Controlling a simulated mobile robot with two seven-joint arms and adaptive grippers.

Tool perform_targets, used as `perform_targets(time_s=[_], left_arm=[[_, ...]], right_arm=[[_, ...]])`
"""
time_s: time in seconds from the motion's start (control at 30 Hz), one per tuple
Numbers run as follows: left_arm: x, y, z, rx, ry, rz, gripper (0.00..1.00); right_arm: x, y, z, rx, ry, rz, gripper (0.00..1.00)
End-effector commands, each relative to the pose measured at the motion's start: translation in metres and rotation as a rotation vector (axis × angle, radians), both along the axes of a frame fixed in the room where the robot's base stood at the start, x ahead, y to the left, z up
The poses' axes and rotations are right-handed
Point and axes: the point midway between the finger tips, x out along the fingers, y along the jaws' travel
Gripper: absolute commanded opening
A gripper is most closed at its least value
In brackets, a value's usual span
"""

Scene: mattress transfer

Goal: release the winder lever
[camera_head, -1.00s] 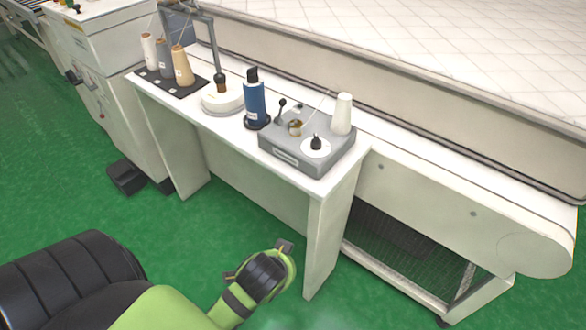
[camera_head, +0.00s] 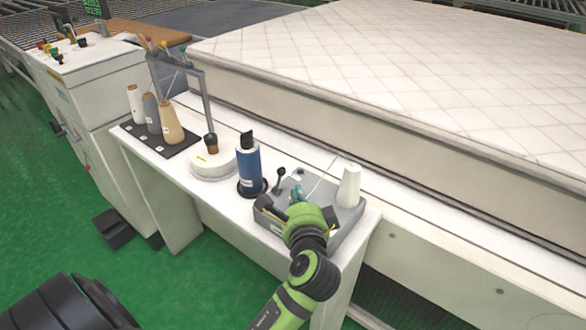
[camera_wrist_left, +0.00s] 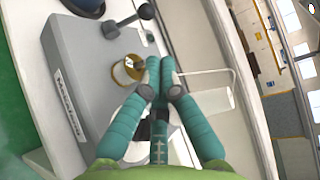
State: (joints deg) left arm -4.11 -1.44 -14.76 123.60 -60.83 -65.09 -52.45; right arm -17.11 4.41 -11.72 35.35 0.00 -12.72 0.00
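The grey winder box (camera_head: 352,215) sits at the near right end of the white table. Its lever (camera_head: 280,174), with a dark ball knob, stands on its back left part. In the left wrist view the lever (camera_wrist_left: 146,12) leans at the top, clear of my fingers. My left gripper (camera_head: 298,190) is over the box, and its teal fingertips (camera_wrist_left: 161,66) lie together with nothing visible between them. A gold bobbin (camera_wrist_left: 127,71) is just beside the fingers; whether they touch it I cannot tell. My forearm hides the box's front. My right gripper is out of view.
A white cone (camera_head: 349,187) stands on the box's right side. A blue bottle (camera_head: 249,167) stands close left of the lever. Further left are a round white stand (camera_head: 212,163) and several thread cones (camera_head: 171,124). A mattress (camera_head: 400,75) lies behind the table.

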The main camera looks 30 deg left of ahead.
Motion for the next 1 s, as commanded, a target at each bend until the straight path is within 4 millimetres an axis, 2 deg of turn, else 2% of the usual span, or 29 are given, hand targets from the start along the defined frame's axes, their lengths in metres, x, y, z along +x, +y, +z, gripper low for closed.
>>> perform_targets(time_s=[0.03, 0.07, 0.17, 0.27, 0.37, 0.53, 0.8, 1.0], left_arm=[[0.000, 0.000, 0.000, 0.000, 0.000, 0.000, 0.00], [0.000, 0.000, 0.000, -0.001, 0.000, 0.000, 0.00], [0.002, 0.002, 0.000, 0.000, 0.001, 0.001, 0.00], [0.009, 0.007, -0.001, 0.001, -0.001, 0.000, 0.00], [0.021, 0.018, -0.004, 0.002, 0.001, 0.003, 0.00], [0.046, 0.037, -0.010, 0.001, 0.001, 0.002, 0.00], [0.072, 0.058, -0.019, -0.001, 0.001, 0.000, 0.00], [0.077, 0.062, -0.021, -0.004, 0.000, 0.000, 0.00]], right_arm=[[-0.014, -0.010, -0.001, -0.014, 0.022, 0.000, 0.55], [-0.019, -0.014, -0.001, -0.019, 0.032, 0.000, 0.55], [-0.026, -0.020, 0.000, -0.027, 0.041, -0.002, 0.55], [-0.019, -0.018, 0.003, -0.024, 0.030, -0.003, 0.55], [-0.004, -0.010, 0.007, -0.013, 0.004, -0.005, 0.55], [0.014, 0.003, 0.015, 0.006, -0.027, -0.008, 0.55], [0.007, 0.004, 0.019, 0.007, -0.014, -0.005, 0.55], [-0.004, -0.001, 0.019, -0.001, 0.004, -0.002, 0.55]])
